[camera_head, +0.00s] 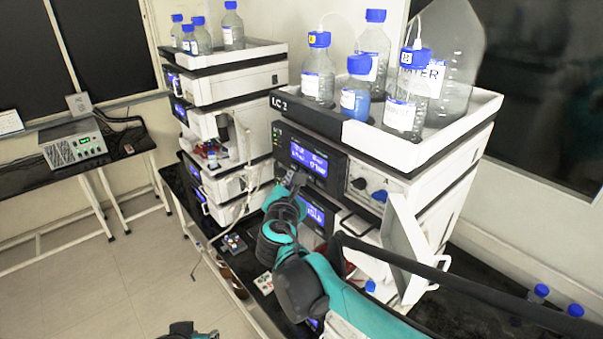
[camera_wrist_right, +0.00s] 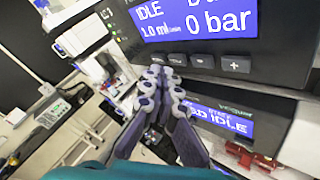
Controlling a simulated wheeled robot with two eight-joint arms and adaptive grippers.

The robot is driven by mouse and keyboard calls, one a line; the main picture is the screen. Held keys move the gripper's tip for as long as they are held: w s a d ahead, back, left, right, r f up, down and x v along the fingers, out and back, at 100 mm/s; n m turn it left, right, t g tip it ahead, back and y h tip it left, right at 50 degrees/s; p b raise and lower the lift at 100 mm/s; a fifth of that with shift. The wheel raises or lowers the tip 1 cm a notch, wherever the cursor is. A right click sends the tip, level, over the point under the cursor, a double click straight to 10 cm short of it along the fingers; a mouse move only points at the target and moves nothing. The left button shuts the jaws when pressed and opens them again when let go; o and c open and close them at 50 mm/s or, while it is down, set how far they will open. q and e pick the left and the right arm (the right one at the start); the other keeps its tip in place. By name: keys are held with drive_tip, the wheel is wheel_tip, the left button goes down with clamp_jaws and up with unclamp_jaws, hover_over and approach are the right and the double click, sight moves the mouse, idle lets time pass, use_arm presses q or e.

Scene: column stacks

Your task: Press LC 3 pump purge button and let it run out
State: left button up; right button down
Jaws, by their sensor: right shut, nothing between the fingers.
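The near stack's top tray carries a label that looks like "LC 2" (camera_head: 280,104). Below it is a pump module with a lit blue display (camera_head: 308,158). In the right wrist view this display (camera_wrist_right: 195,20) reads "IDLE", "1.0 ml" and "0 bar". A row of small dark buttons (camera_wrist_right: 205,60) runs under it, with a plus button (camera_wrist_right: 236,65) at right. My right gripper (camera_head: 296,180) is shut and empty. Its fingertips (camera_wrist_right: 163,74) are at the panel's lower edge, just below the left buttons; contact cannot be told. Part of my left arm (camera_head: 186,330) shows at the bottom edge.
A lower module's display (camera_wrist_right: 222,120) also shows "IDLE". An open white door (camera_head: 405,250) juts out right of my right arm. Bottles with blue caps (camera_head: 318,75) stand in the top tray. Another stack (camera_head: 232,90) stands to the left, with open floor (camera_head: 110,285) in front.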

drive_tip(key=shift+w+d, duration=0.1)
drive_tip(key=shift+d, duration=0.05)
idle(0.7)
drive_tip(key=shift+w+d, duration=0.2)
drive_tip(key=shift+w+d, duration=0.2)
drive_tip(key=shift+d, duration=0.15)
idle(0.8)
drive_tip(key=shift+a, duration=0.1)
drive_tip(key=shift+s+a, duration=0.5)
drive_tip(key=shift+a, duration=0.1)
drive_tip(key=shift+s+a, duration=0.75)
drive_tip(key=shift+a, duration=0.25)
drive_tip(key=shift+s+a, duration=0.7)
drive_tip(key=shift+a, duration=0.3)
